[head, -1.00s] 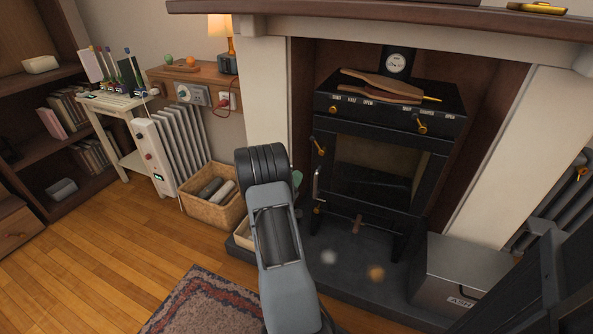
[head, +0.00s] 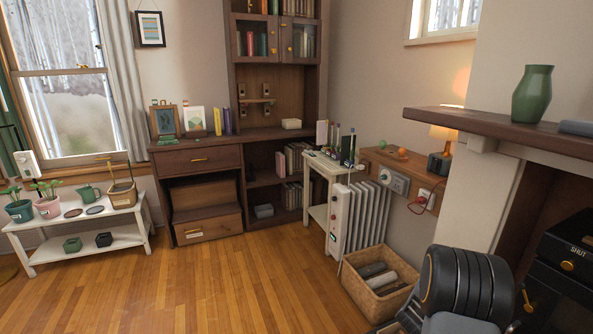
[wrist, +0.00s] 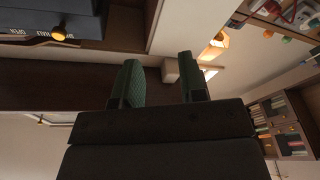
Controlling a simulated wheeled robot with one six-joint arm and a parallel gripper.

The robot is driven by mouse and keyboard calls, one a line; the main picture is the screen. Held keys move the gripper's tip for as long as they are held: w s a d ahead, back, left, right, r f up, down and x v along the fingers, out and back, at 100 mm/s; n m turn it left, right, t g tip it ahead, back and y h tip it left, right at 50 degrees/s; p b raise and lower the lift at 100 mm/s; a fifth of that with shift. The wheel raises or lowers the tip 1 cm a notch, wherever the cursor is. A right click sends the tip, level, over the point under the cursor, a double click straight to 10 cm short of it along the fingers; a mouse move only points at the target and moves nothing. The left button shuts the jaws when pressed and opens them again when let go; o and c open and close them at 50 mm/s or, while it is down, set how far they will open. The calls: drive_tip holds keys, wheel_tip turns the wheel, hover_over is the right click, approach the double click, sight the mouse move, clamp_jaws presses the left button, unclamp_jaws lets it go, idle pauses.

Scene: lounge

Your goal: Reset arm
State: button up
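My gripper (wrist: 159,80) shows in the wrist view with its two green-padded fingers apart and nothing between them. In the head view only dark, ribbed arm links of mine show at the lower right; the gripper itself is out of that picture. The wrist view is upside down, with part of the black stove (wrist: 60,24) at its top left and the lit lamp (wrist: 213,50) at its upper right. The fingers touch nothing that I can see.
The mantel shelf (head: 500,126) with a green vase (head: 532,94) juts in at the right, above the stove (head: 562,283). A log basket (head: 364,300) stands beside my arm, near a white radiator (head: 366,218). The wooden floor (head: 230,283) at centre left is clear.

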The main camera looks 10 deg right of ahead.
drive_tip(key=w+a+r+n+t+y+p, duration=0.1)
drive_tip(key=w+a+r+t+y+p, duration=0.1)
drive_tip(key=w+a+r+y+p, duration=0.3)
drive_tip(key=w+a+r+n+t+y+p, duration=0.1)
drive_tip(key=a+r+t+y, duration=0.1)
drive_tip(key=a+r, duration=0.3)
drive_tip(key=s+a+r+n+y+p, duration=0.1)
drive_tip(key=a+r+n+y+p, duration=0.3)
drive_tip(key=a+r+y+p, duration=0.6)
drive_tip(key=s+a+r+n+g+p, duration=0.1)
drive_tip(key=s+a+r+g+p, duration=0.3)
drive_tip(key=s, duration=0.5)
drive_tip(key=s+a+r+n+g+y+p, duration=0.1)
drive_tip(key=s+a+r+g+p, duration=0.2)
drive_tip(key=s+a+r+p, duration=0.2)
drive_tip(key=s+a+r, duration=0.3)
drive_tip(key=s+a, duration=0.2)
drive_tip(key=a, duration=0.1)
drive_tip(key=shift+s+a+n+g+y, duration=0.15)
drive_tip(key=shift+a+n+g+y, duration=0.15)
drive_tip(key=shift+g, duration=0.1)
drive_tip(key=shift+d+r, duration=0.1)
